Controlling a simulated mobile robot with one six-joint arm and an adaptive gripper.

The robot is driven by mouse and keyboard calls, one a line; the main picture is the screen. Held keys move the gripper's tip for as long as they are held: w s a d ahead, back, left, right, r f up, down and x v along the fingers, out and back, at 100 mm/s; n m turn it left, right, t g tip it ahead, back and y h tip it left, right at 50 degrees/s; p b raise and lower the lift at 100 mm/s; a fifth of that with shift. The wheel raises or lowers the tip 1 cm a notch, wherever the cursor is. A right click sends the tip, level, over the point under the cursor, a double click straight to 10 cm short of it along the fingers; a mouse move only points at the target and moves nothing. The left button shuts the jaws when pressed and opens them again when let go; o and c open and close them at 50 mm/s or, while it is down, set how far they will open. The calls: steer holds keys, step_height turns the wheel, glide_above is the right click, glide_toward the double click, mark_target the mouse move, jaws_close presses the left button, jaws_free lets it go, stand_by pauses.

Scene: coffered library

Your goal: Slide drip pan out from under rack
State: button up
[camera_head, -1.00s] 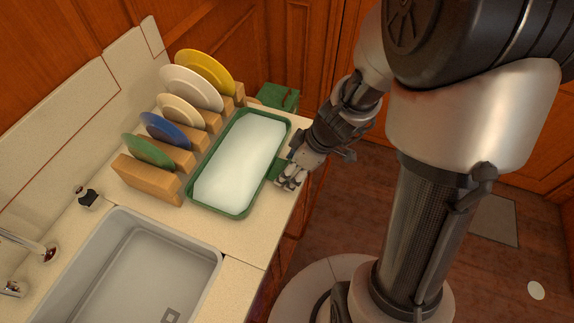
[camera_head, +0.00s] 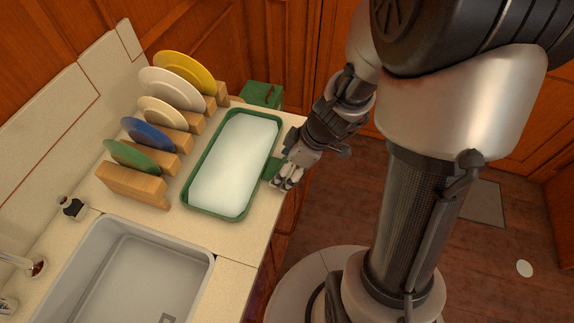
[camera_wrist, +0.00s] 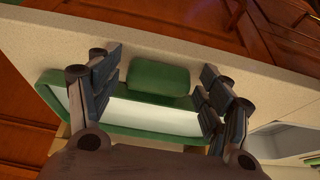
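The drip pan (camera_head: 187,190) is a green-rimmed tray with a pale whitish inside. It lies on the counter to the right of the wooden plate rack (camera_head: 135,186), with a narrow gap between them, and does not appear to be under it. A green tab (camera_head: 271,168) sticks out from the pan's right side; it also shows in the wrist view (camera_wrist: 158,77). My gripper (camera_head: 287,186) is low at the counter's right edge, just off this tab. In the wrist view its fingers (camera_wrist: 158,85) are spread wide, with the tab in the space between them and apparently untouched.
Yellow, white, cream, blue and green plates stand in the rack; the green plate (camera_head: 132,156) is nearest. A grey sink (camera_head: 135,275) lies in front of the pan. A green box (camera_head: 262,94) stands behind it. Bare counter (camera_head: 262,208) shows along the right edge.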

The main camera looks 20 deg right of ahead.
steer(key=shift+o, duration=0.6)
steer(key=shift+d+r, duration=0.1)
steer(key=shift+r, duration=0.2)
steer(key=v, duration=1.1)
steer(key=s+a+r+m+t+h, duration=0.1)
steer(key=s+a+r+m+h, duration=0.2)
steer(key=s+r+m, duration=0.5)
steer(key=s+a+m, duration=0.1)
steer(key=s+m, duration=0.1)
steer(key=s, duration=0.2)
steer(key=shift+a+r+t+h, duration=0.3)
steer(key=shift+a+r+t, duration=0.05)
steer(key=shift+a+t, duration=0.05)
